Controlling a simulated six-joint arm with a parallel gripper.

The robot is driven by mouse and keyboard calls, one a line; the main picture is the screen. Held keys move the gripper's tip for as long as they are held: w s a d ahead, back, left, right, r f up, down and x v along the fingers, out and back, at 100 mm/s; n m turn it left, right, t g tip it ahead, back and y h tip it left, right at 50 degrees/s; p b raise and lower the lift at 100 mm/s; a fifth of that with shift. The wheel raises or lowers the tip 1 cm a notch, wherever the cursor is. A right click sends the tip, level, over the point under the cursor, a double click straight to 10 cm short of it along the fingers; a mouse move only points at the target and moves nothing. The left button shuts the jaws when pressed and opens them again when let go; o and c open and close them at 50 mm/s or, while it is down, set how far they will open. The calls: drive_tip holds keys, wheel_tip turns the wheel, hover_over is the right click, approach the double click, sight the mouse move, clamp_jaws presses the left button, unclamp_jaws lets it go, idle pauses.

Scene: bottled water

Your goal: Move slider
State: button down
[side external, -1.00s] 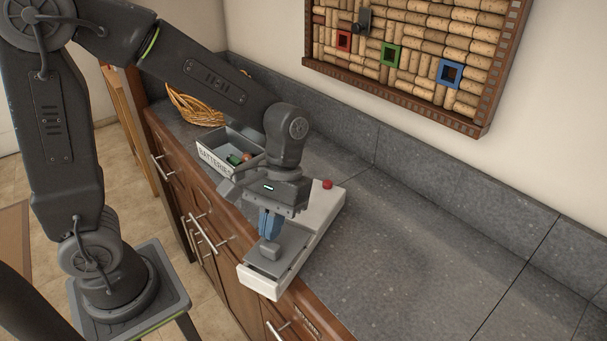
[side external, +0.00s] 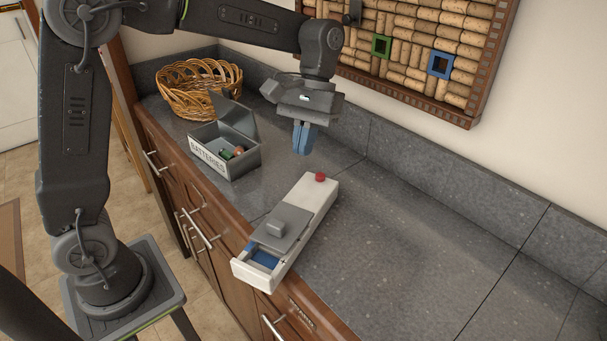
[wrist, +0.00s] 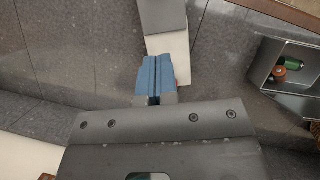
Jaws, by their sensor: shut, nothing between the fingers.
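A long white box (side external: 314,204) lies on the counter with a red button (side external: 320,177) at its far end. Its grey slider (side external: 287,222) with a raised knob sits partway along it. The near end is open and shows a blue area (side external: 264,259) inside. My gripper (side external: 302,151) is shut and empty, above the counter behind the box's far end and apart from the slider. In the wrist view the blue fingers (wrist: 158,72) are together, with the slider (wrist: 161,14) beyond them. The fingers partly hide the red button there.
An open grey batteries box (side external: 239,166) with a few small items stands left of the white box; a wicker basket (side external: 185,103) is behind it. A cork board (side external: 410,60) hangs on the wall. The counter to the right is clear.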

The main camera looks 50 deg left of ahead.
sight(302, 224)
drive_tip(key=w+f, duration=0.2)
drive_tip(key=w, duration=0.6)
drive_tip(key=x, duration=0.9)
drive_tip(key=shift+a+f, duration=0.15)
drive_tip(key=s, duration=0.2)
drive_tip(key=s+d, duration=0.1)
drive_tip(key=shift+d+f, duration=0.1)
drive_tip(key=shift+f, duration=0.15)
drive_tip(key=shift+s+d, duration=0.2)
drive_tip(key=shift+s, duration=0.25)
drive_tip(key=shift+s+d, duration=0.3)
drive_tip(key=shift+s, duration=0.5)
drive_tip(key=shift+s+d, duration=0.3)
drive_tip(key=shift+s, duration=0.5)
drive_tip(key=shift+s+d, duration=0.3)
drive_tip(key=shift+s, duration=0.45)
drive_tip(key=shift+w, duration=0.1)
